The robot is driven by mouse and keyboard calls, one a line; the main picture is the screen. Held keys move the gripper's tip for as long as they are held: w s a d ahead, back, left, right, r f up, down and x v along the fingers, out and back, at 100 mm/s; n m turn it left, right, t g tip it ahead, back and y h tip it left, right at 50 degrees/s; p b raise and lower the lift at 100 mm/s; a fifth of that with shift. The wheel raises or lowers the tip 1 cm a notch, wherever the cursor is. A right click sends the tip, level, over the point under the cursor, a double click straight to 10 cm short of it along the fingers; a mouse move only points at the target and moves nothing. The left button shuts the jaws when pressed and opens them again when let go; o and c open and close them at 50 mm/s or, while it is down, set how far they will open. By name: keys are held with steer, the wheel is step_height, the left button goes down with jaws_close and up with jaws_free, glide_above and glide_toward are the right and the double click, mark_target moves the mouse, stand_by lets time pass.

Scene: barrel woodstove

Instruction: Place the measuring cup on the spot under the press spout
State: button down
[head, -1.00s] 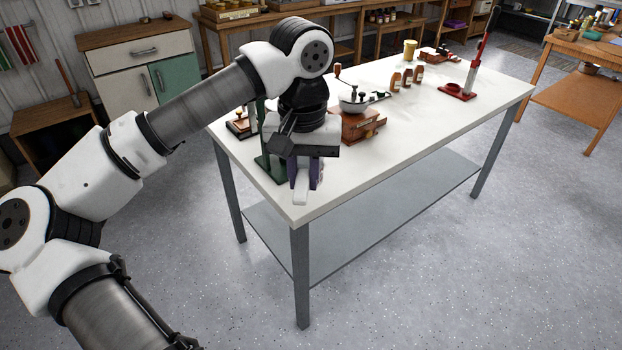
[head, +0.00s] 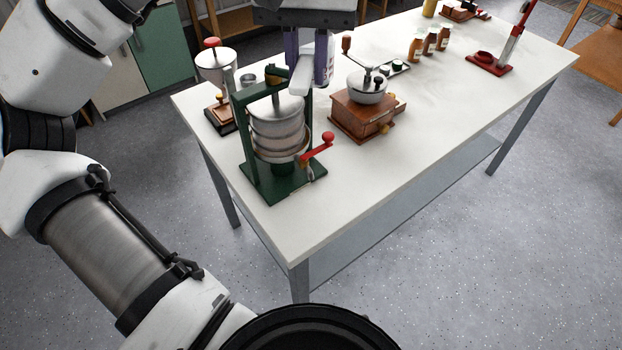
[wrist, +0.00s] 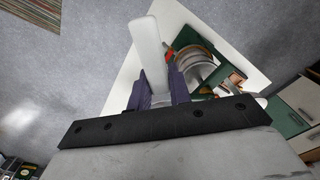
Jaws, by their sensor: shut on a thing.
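The press (head: 278,140) stands at the table's near left end, with a green frame, stacked round metal parts and a red-knobbed crank (head: 318,148). It also shows in the wrist view (wrist: 200,65). My gripper (head: 308,80) has purple fingers and is raised just behind and right of the press top. It is shut on a smooth white piece (head: 299,88), which I take to be part of the measuring cup; the wrist view shows it as a long pale bar (wrist: 148,50). The cup's full shape is hidden.
A wooden hand grinder (head: 360,118) stands close right of the press, and another mill with a red knob (head: 213,70) is behind left. Brown jars (head: 430,42) and a red stand (head: 490,62) are farther back. The white tabletop (head: 400,160) is clear in front of the grinder.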

steer(key=shift+w, duration=0.3)
steer(key=shift+w+f, duration=0.15)
steer(key=shift+f, duration=0.15)
step_height(320, 180, down, 19)
steer(key=p, duration=0.2)
steer(key=shift+f, duration=0.15)
steer(key=shift+f, duration=0.2)
steer(key=c, duration=1.3)
jaws_free()
steer(key=shift+r, duration=0.1)
